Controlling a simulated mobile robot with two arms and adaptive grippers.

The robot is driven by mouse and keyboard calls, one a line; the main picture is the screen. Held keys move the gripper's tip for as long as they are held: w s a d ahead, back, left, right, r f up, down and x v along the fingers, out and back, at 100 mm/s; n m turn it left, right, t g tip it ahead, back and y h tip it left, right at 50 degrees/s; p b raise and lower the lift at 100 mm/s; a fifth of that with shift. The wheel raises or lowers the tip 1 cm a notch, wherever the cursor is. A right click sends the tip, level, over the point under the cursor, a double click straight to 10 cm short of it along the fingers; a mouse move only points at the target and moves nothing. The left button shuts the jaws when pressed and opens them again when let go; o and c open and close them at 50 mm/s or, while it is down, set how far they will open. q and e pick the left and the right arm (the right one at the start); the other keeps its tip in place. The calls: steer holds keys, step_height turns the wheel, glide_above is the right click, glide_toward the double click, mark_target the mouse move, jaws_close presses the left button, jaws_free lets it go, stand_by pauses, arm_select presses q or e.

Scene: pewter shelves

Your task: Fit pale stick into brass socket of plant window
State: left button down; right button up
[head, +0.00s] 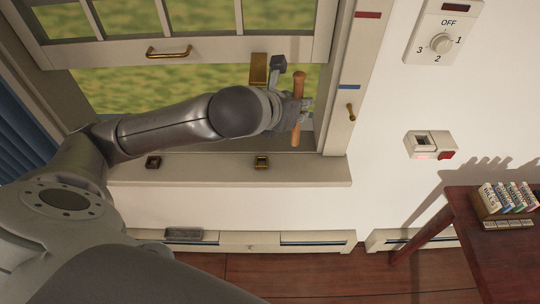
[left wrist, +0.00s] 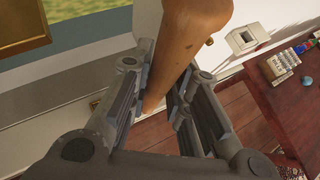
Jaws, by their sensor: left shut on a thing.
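My left gripper (head: 301,108) is shut on a tan wooden stick (head: 298,86), in front of the open lower part of the plant window. The stick stands near upright in the head view, its ends showing above and below the fingers. In the left wrist view the stick (left wrist: 187,38) passes between the two fingers (left wrist: 160,88). The brass socket (head: 261,162) is on the window sill (head: 210,171), below and left of the stick and apart from it. A dark socket (head: 153,162) sits farther left on the sill. My right gripper is not in view.
The window sash (head: 200,51) with a brass handle (head: 168,53) is above my forearm. A brass block (head: 258,69) hangs at its lower edge. A switch (head: 431,145) and dial panel (head: 441,38) are on the right wall. A red-brown table (head: 485,240) stands lower right.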

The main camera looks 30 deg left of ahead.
mark_target(296, 136)
arm_select(q)
steer(key=s+f+m+h+p, duration=0.1)
steer(key=s+f, duration=0.1)
steer(key=s+f+m+p, duration=0.1)
steer(key=s+f, duration=0.2)
steer(key=shift+a+h, duration=0.1)
steer(key=shift+h, duration=0.3)
steer(key=w+a+f, duration=0.7)
steer(key=a+f, duration=0.4)
steer(key=f, duration=0.2)
steer(key=shift+w+f+p, duration=0.2)
steer(key=shift+f+p, duration=0.15)
steer(key=shift+f, duration=0.05)
steer(key=c, duration=1.4)
jaws_free()
steer(key=shift+f, duration=0.15)
steer(key=shift+o, duration=0.2)
